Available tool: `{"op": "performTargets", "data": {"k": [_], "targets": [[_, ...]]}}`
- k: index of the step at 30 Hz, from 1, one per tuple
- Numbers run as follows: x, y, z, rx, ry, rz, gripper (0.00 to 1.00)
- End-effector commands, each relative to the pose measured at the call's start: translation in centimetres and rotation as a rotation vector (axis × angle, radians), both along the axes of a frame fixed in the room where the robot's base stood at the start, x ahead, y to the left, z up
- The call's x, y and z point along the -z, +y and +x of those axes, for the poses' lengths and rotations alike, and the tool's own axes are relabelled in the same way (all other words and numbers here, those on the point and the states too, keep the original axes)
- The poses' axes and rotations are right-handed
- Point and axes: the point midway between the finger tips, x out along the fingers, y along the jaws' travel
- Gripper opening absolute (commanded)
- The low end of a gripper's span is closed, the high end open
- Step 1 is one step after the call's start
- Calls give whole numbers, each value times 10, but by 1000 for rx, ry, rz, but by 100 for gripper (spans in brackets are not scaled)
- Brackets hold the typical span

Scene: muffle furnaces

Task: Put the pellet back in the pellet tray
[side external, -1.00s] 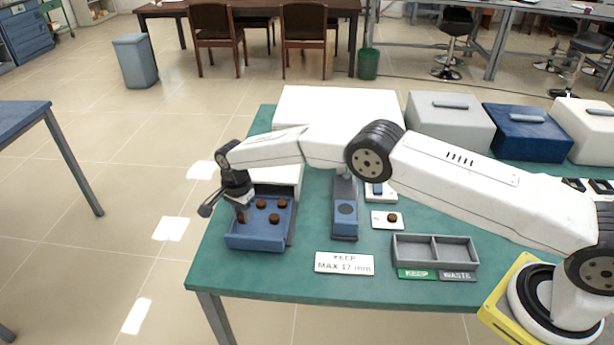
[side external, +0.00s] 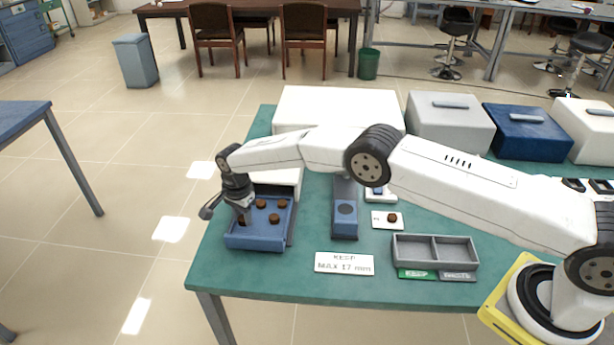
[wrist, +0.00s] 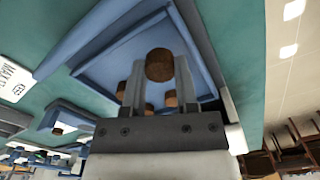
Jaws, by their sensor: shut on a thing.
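The blue pellet tray (side external: 258,243) sits at the left of the green table, and its blue floor fills much of the wrist view (wrist: 112,66). Several brown pellets lie in it, including one pellet (side external: 274,218) near its middle. My gripper (side external: 242,217) points down into the front left part of the tray. In the wrist view, its two fingers are closed on a brown pellet (wrist: 159,66) at their tips. I cannot tell whether this pellet touches the tray floor. Three other pellets show behind and beside the fingers.
Another brown pellet (side external: 392,218) lies on a white pad to the right. A blue-grey gauge block (side external: 344,225) stands between it and the tray. A grey two-part bin (side external: 435,252) has KEEP and WASTE labels. A white sign (side external: 344,263) lies in front. Furnaces line the back.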

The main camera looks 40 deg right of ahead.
Motion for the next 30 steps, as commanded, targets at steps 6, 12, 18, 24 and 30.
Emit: {"op": "performTargets", "data": {"k": [6, 12, 18, 24, 30], "targets": [[5, 0, 0, 0, -1, 0, 0], [9, 0, 0, 0, -1, 0, 0], [14, 0, 0, 0, 0, 0, 0], [16, 0, 0, 0, -1, 0, 47], [16, 0, 0, 0, -1, 0, 78]]}}
